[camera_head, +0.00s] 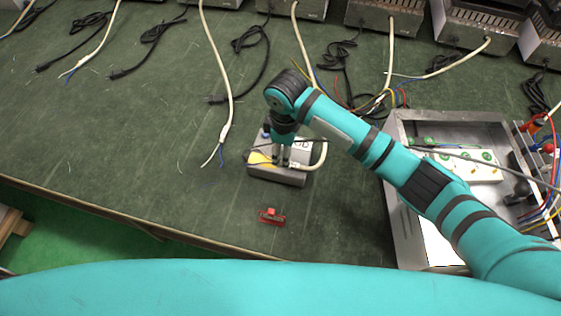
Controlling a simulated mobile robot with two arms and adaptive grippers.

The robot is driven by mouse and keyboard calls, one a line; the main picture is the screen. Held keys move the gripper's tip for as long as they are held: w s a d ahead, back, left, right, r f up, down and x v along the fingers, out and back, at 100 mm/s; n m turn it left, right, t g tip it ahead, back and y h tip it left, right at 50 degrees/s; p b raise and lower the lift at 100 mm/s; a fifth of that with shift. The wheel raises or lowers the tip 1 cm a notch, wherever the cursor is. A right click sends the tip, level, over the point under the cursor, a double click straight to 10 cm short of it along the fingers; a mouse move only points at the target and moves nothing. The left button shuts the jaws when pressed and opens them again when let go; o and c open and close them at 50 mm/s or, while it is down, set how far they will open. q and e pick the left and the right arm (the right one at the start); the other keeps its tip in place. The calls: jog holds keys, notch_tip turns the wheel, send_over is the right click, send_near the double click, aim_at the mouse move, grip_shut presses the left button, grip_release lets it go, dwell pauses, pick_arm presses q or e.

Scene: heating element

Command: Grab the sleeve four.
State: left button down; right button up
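My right arm comes in from the right. Its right gripper (281,162) points down over a small grey box (290,178) with a yellow patch on top. The fingertips are close together at the box's top. They are too small to show whether they are open or shut, or whether they touch anything. A white cable end (314,163) lies at the box's right side, beside the gripper. I cannot make out which thing is sleeve four; the gripper partly hides the box's top. My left gripper is not in view.
A small red clamp-like piece (271,216) lies near the front edge of the green table (120,130). A metal case (408,222) with a white socket strip (470,166) stands at right. Metal heaters (384,14) line the back, with several cables trailing forward. The left table is mostly clear.

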jog(key=shift+w+d+f, duration=0.15)
jog(key=shift+f, duration=1.25)
jog(key=shift+w+d+f, duration=0.1)
jog(key=shift+w+f, duration=0.05)
jog(key=shift+f, duration=1.2)
jog(key=shift+c, duration=0.2)
grip_shut()
